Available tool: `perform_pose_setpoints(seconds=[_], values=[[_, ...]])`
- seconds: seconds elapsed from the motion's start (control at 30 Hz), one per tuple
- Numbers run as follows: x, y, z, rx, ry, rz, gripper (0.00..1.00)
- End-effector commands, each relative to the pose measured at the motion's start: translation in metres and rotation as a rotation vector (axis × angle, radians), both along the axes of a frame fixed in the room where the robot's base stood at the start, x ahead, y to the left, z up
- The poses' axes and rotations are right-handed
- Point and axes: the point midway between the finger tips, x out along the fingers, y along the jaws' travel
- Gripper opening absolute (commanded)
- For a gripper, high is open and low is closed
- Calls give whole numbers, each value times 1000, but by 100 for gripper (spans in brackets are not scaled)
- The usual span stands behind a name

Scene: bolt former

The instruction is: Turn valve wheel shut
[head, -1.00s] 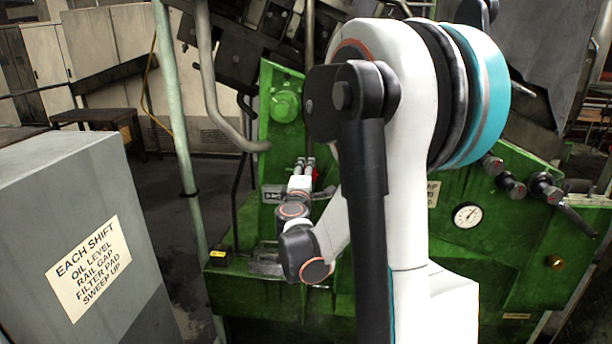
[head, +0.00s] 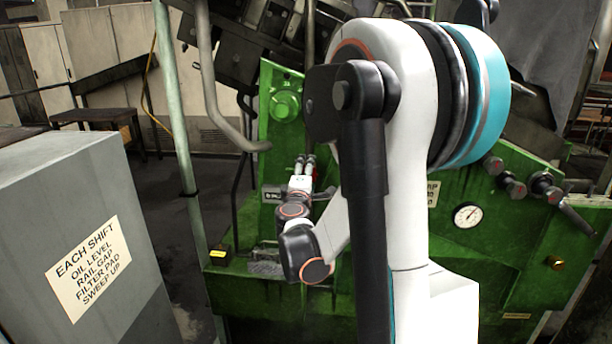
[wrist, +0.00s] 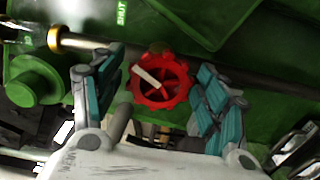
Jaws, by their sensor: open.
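The red valve wheel (wrist: 161,82) shows in the wrist view on the green machine, with a pale bar across its face. My gripper (wrist: 160,92) is open, with one teal-padded finger at the left of the wheel and the other at the right. Visible gaps separate the fingers from the rim in the picture; how far the wheel lies in depth is unclear.
The green machine (head: 470,262) carries a pressure gauge (head: 467,215) and several dark knobs at right. A grey cabinet (head: 60,190) with a sign stands at left. A pale green post (head: 178,130) rises beside it.

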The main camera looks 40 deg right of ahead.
Motion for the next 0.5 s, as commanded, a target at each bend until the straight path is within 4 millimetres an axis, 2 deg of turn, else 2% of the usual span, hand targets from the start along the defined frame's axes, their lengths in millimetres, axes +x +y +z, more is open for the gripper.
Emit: perform_pose_setpoints(seconds=[0.17,0.5], values=[[-7,9,0,0,0,1,68],[-49,60,0,0,0,4,68]])
